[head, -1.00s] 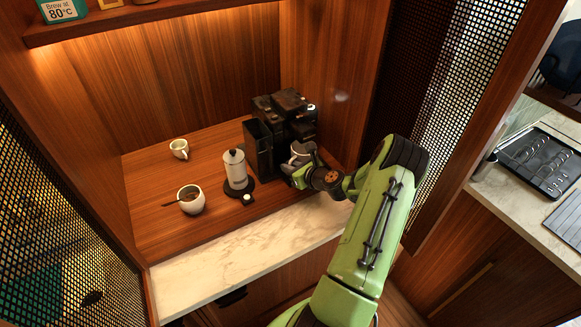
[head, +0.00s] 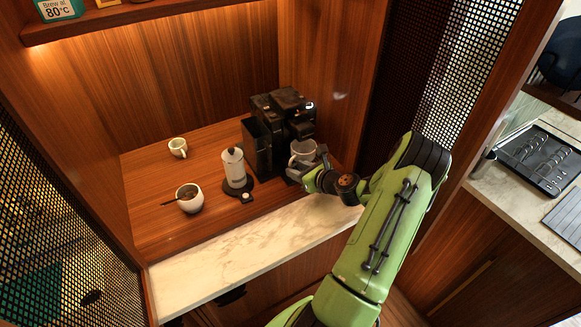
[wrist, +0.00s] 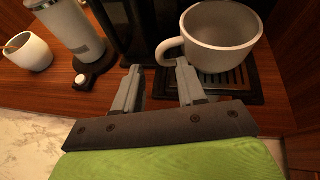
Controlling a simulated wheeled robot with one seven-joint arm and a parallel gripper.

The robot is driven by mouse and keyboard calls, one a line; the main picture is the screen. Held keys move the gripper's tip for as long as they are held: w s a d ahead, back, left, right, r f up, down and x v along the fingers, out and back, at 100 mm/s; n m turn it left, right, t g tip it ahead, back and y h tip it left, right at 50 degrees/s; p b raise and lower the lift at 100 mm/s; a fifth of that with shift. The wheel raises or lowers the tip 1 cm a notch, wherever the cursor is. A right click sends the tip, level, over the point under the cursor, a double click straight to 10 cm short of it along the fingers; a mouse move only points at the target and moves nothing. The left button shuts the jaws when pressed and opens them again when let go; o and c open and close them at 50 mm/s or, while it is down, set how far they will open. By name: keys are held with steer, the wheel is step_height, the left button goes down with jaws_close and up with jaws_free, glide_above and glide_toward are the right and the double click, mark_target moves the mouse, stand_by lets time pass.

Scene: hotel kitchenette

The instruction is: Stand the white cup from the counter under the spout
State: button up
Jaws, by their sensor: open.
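The white cup (head: 303,151) stands upright on the drip tray of the black coffee machine (head: 283,118), under its front overhang. In the wrist view the cup (wrist: 222,40) sits on the slatted drip tray (wrist: 228,86), its handle pointing left. My gripper (wrist: 157,72) is open and empty, in front of the machine. Its right fingertip is close to the cup's handle; I cannot tell whether they touch. The spout itself is hidden in these views.
A white and grey canister (head: 234,168) on a dark base stands left of the machine. A white bowl-like cup (head: 189,199) with a spoon and another white cup (head: 178,148) stand further left. The marble front edge (head: 240,250) is clear.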

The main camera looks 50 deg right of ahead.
steer(key=d+v, duration=0.1)
steer(key=v, duration=0.6)
steer(key=w+a+r+n+g+y, duration=0.2)
steer(key=a+r+n+g, duration=0.15)
steer(key=a+n, duration=0.65)
steer(key=w+a+r+n+g+y, duration=0.2)
steer(key=w+a+r+n+g, duration=0.15)
steer(key=a+n, duration=0.6)
steer(key=s+a+r+n+h, duration=0.1)
steer(key=s+a+r+n, duration=0.4)
steer(key=s+a+n, duration=0.3)
steer(key=s+a+r+n+h, duration=0.1)
steer(key=s+a+r+n, duration=0.5)
steer(key=s+a+n, duration=0.2)
steer(key=shift+s+a+r+n+g, duration=0.15)
steer(key=shift+s+n+g, duration=0.25)
steer(key=shift+s+n, duration=0.55)
steer(key=shift+s, duration=0.2)
